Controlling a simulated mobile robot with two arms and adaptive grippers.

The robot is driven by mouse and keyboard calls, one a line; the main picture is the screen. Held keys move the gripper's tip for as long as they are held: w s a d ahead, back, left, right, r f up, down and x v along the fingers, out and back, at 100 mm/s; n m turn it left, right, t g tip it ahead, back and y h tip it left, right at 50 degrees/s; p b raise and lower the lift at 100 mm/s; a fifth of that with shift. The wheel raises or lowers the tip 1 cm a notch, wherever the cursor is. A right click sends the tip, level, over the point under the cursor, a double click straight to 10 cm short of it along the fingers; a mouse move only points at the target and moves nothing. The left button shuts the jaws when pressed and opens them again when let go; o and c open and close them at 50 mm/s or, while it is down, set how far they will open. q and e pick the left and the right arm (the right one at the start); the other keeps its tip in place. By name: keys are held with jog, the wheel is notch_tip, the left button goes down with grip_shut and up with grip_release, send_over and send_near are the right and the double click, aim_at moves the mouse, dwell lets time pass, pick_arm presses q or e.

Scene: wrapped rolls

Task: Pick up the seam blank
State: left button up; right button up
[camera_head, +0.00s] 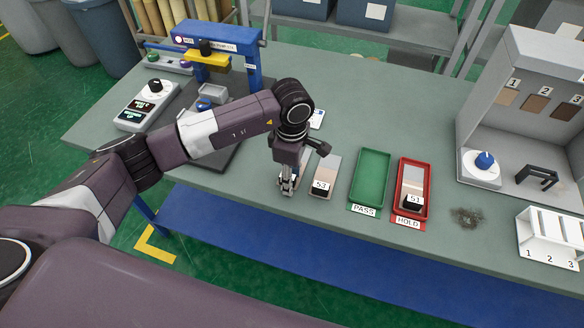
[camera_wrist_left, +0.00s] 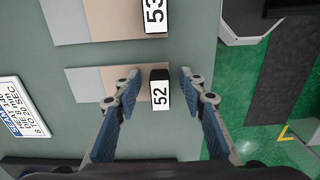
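The seam blank marked 52 (camera_wrist_left: 160,90) is a flat strip in pale grey and tan with a dark block and white label at one end. In the wrist view its labelled end lies between the fingers of my left gripper (camera_wrist_left: 160,75). The fingers are open, with a visible gap on each side of the block. In the head view my left gripper (camera_head: 288,190) points down at the front of the table and largely hides this blank. A similar blank 53 (camera_head: 325,175) lies just to the right; it also shows in the wrist view (camera_wrist_left: 110,18). My right gripper is not in view.
A green PASS tray (camera_head: 370,177) is empty. A red HOLD tray (camera_head: 402,221) holds blank 51 (camera_head: 413,190). A blue-framed press (camera_head: 250,70) and a control box (camera_head: 145,105) stand at the left. A white slotted rack (camera_head: 545,240) and a grey booth (camera_head: 470,130) stand at the right.

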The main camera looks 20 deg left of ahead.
pick_arm(q)
grip_shut()
jog(key=shift+r, duration=0.1)
dwell(0.4)
